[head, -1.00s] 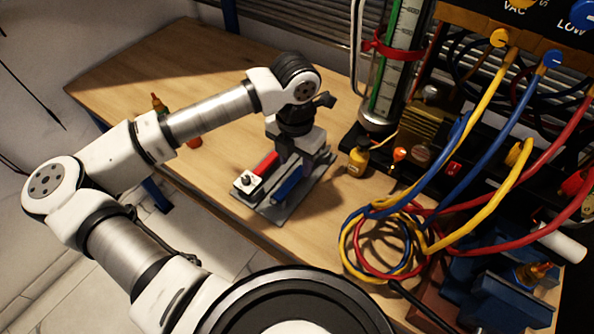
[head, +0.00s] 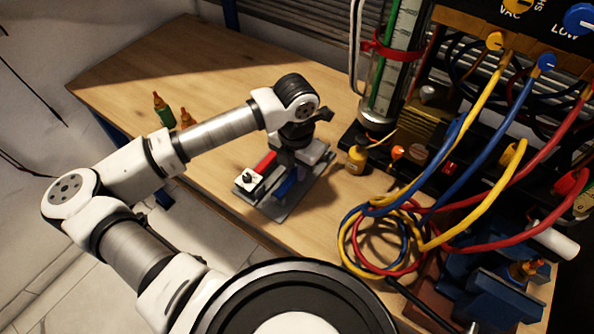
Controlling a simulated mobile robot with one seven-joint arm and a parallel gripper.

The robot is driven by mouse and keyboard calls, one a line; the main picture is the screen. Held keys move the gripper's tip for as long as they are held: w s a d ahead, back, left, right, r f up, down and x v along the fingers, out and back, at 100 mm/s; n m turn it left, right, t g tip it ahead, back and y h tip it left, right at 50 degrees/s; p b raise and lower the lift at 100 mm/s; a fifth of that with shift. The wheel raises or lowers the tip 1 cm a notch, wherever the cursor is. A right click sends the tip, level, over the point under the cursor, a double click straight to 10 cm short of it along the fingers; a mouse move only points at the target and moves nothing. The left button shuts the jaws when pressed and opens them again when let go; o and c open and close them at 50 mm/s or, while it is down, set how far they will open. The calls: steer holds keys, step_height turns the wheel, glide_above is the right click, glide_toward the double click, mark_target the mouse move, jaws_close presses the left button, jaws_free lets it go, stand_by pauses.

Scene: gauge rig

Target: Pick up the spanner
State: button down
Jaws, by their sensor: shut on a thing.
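My gripper (head: 290,165) points down over a grey tray (head: 274,213) on the wooden bench, in the middle of the head view. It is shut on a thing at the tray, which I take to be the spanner. The spanner's outline cannot be made out, since my wrist and gripper hide most of that spot. A red piece (head: 264,162), a white block (head: 249,180) with a dark knob and a blue piece (head: 288,186) show at the tray, close to the gripper. I cannot tell whether the held thing touches the tray.
A small yellow bottle (head: 356,159) stands just right of the tray. Coiled yellow, blue and red hoses (head: 385,240) lie farther right, below the gauge rig. A green bottle (head: 163,111) and an orange-topped one (head: 186,118) stand left, behind my arm. The bench's far left (head: 150,75) is clear.

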steer(key=shift+r, duration=0.15)
step_height(320, 180, up, 20)
steer(key=b, duration=0.3)
steer(key=shift+b, duration=0.35)
steer(key=c, duration=1.9)
jaws_free()
jaws_close()
steer(key=shift+s+f, duration=0.1)
steer(key=shift+f, duration=0.1)
